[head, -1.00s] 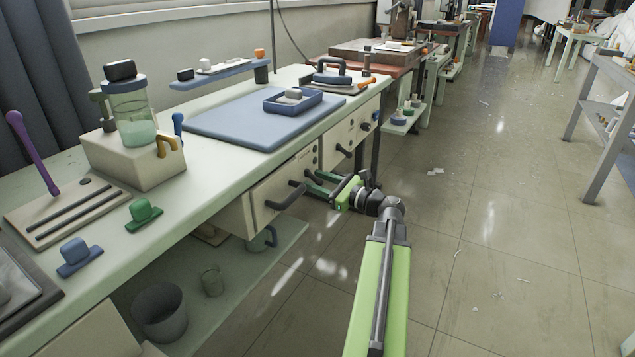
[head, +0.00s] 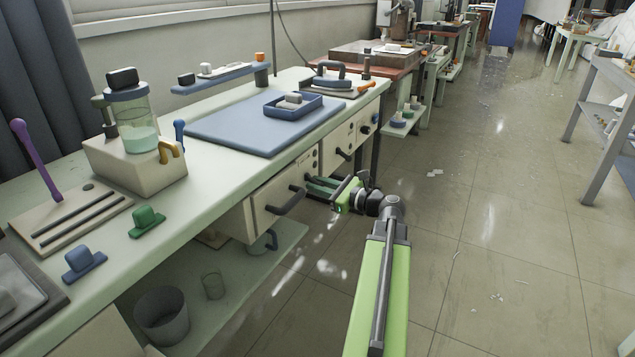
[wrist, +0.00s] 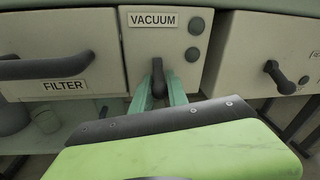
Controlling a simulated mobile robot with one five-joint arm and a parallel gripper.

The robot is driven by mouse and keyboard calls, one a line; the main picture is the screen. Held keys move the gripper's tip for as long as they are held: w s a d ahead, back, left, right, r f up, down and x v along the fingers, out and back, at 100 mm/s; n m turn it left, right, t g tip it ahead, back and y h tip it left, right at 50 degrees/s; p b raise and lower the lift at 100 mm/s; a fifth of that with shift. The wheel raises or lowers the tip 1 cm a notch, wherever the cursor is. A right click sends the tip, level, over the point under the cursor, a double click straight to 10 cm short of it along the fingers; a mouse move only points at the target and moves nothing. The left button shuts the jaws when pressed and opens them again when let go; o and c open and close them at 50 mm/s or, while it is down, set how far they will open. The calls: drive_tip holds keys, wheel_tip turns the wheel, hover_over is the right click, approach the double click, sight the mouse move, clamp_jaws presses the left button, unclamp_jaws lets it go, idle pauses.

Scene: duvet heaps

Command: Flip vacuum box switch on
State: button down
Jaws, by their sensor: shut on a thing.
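The vacuum box (wrist: 142,47) is a cream panel under the bench top, marked VACUUM, in the wrist view. Its dark switch lever (wrist: 158,77) stands upright below the label. My gripper (wrist: 160,89) has its green fingers on either side of the lever and is shut on it. The fingers hide part of the lever's lower end. In the head view my gripper (head: 309,185) reaches in from the right at the bench front; the vacuum box (head: 307,162) shows there at a slant and the lever cannot be made out.
The FILTER drawer (wrist: 50,62) with a dark bar handle is left of the box. Another drawer (wrist: 288,40) with a dark handle is right. Two round dark knobs (wrist: 197,26) sit beside the label. The bench top (head: 227,177) is above; open floor (head: 480,250) lies right.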

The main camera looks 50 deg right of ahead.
sight(317, 181)
drive_tip(key=r+g+p, duration=0.1)
drive_tip(key=p, duration=0.2)
drive_tip(key=shift+s+r, duration=0.1)
drive_tip(key=shift+r, duration=0.25)
drive_tip(key=g+p, duration=0.1)
drive_tip(key=p, duration=0.2)
drive_tip(key=r+g+p, duration=0.1)
drive_tip(key=p, duration=0.2)
drive_tip(key=shift+g, duration=0.3)
drive_tip(key=g+p, duration=0.1)
drive_tip(key=p, duration=0.1)
drive_tip(key=g+p, duration=0.1)
drive_tip(key=p, duration=0.2)
drive_tip(key=shift+r+n+h, duration=0.3)
drive_tip(key=shift+h, duration=0.1)
drive_tip(key=g+p, duration=0.3)
drive_tip(key=p, duration=0.1)
drive_tip(key=shift+h+p, duration=0.3)
drive_tip(key=shift+p, duration=0.1)
drive_tip(key=shift+g, duration=0.3)
drive_tip(key=c, duration=1.3)
unclamp_jaws()
